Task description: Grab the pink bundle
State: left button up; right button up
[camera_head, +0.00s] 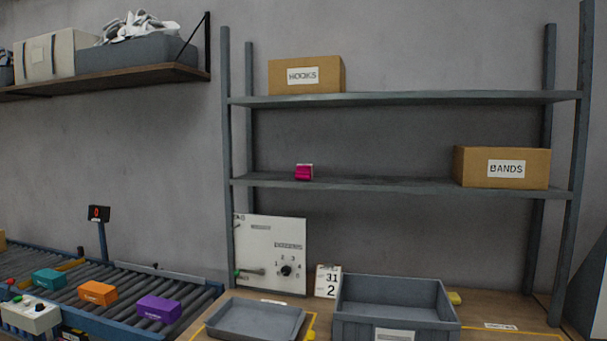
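A small pink bundle (304,173) sits on the middle shelf (375,184) of the metal rack, left of its centre. It has a pale edge along its top. Neither of my grippers shows in the head view.
A HOOKS box (306,75) stands on the upper shelf, and a BANDS box (502,168) on the middle shelf at right. Below are a shallow grey tray (257,319), a deeper grey bin (395,311) and a white dial panel (271,254). A roller conveyor (190,311) carries coloured blocks at left.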

aim_at(304, 172)
jog(key=z, duration=0.6)
jog(key=j+z, duration=0.8)
jog(key=k+j+z, duration=0.2)
jog(key=j, duration=0.25)
jog(key=j+z, duration=0.15)
jog(key=j, duration=0.35)
jog(key=k+j, duration=0.1)
jog(key=j, duration=0.25)
jog(key=k+j, duration=0.1)
jog(key=j, duration=0.25)
jog(key=k+j, duration=0.1)
jog(key=j, duration=0.2)
jog(key=k+j+z, duration=0.1)
jog(key=j, duration=0.25)
